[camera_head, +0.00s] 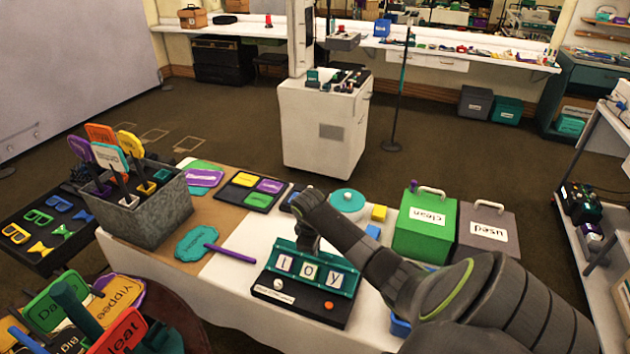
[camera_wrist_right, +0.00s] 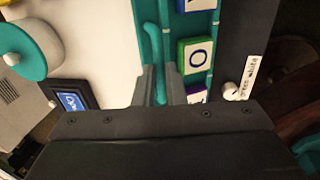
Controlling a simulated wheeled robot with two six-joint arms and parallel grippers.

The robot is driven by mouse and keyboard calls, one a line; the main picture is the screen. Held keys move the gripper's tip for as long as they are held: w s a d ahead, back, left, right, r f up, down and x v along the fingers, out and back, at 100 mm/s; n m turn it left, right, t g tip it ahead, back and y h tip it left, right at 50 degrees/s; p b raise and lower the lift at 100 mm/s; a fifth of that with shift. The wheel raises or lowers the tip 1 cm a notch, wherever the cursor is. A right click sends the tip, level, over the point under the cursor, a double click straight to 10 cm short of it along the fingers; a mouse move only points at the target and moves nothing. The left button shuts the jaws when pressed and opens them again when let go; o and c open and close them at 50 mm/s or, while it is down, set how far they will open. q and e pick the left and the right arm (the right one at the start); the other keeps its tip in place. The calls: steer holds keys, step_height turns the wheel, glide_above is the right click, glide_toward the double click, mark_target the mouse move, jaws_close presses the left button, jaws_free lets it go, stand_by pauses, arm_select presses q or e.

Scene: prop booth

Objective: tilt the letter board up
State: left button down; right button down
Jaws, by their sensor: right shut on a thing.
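The letter board is a teal panel (camera_head: 284,246) with letter tiles, on a black base (camera_head: 308,302) on the white table. The tiles O and Y read clearly in the head view; the leftmost tile is less clear. The panel appears slanted with its face toward me; its exact angle is hard to tell. My right gripper (camera_head: 308,246) is at the panel's back edge. In the right wrist view my right gripper (camera_wrist_right: 161,86) is shut on the board's teal handle bar (camera_wrist_right: 152,45). My arm hides nothing of the tiles' middle. My left gripper is not in view.
The black base carries a white knob (camera_head: 278,284) and an orange button (camera_head: 328,305). Behind stand a teal-lidded round pot (camera_head: 347,201), a green "clean" box (camera_head: 425,228) and a grey "used" box (camera_head: 485,230).

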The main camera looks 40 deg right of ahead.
steer(key=shift+s+a+f, duration=0.15)
steer(key=shift+a+f, duration=0.1)
steer(key=shift+f, duration=0.05)
steer(key=c, duration=1.6)
jaws_free()
steer(key=shift+o, duration=0.5)
steer(key=shift+r, duration=0.25)
steer(key=shift+r, duration=0.25)
steer(key=p+v, duration=0.4)
steer(key=v, duration=1.2)
steer(key=shift+r, duration=0.35)
steer(key=shift+a+f, duration=0.1)
steer(key=shift+a, duration=0.05)
